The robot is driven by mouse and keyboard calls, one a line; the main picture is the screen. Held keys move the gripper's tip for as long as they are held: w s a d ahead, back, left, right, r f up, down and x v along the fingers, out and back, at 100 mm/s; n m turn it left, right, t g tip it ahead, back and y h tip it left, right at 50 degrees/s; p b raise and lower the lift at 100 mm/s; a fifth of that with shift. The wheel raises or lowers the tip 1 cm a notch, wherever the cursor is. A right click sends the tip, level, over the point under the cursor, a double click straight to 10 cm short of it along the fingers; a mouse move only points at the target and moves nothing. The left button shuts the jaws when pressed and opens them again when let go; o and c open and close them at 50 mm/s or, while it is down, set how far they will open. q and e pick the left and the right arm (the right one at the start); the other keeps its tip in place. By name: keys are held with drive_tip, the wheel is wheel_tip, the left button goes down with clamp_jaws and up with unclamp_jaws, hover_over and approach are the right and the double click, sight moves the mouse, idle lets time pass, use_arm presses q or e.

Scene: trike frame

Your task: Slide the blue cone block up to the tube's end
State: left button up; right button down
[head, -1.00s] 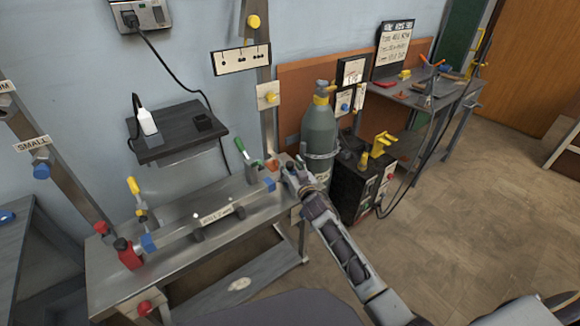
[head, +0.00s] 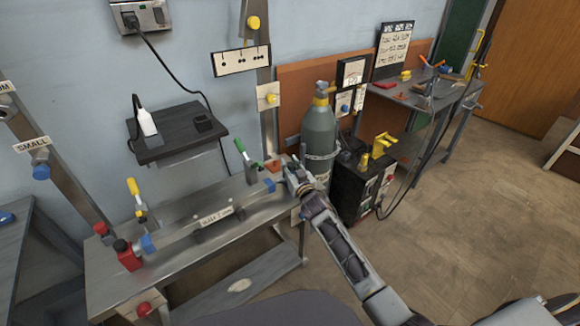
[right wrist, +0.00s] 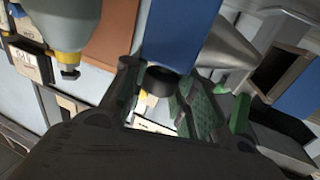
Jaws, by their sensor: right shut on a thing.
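The blue cone block (head: 269,185) is at the right end of the bench fixture. In the right wrist view the blue block (right wrist: 180,35) fills the top middle, with a grey metal cone (right wrist: 215,42) beside it. My right gripper (head: 288,182) is at the block's right side. In the wrist view its fingers (right wrist: 160,95) are closed around a black round knob (right wrist: 159,80) just below the block. The contact between cone and tube is too small to tell. My left gripper is out of view.
The metal bench (head: 112,285) also carries a red block (head: 130,257) at left and a green-handled clamp (head: 244,154) behind the fixture. A grey gas cylinder (head: 318,130) and black welding machine (head: 352,192) stand close to my right arm. The floor to the right is clear.

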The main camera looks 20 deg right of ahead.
sight(282, 177)
drive_tip(key=shift+s+a, duration=0.35)
drive_tip(key=shift+a, duration=0.55)
drive_tip(key=shift+s+a, duration=0.3)
drive_tip(key=shift+a, duration=0.55)
drive_tip(key=c, duration=1.1)
unclamp_jaws()
drive_tip(key=s+d, duration=0.1)
drive_tip(key=s, duration=1.1)
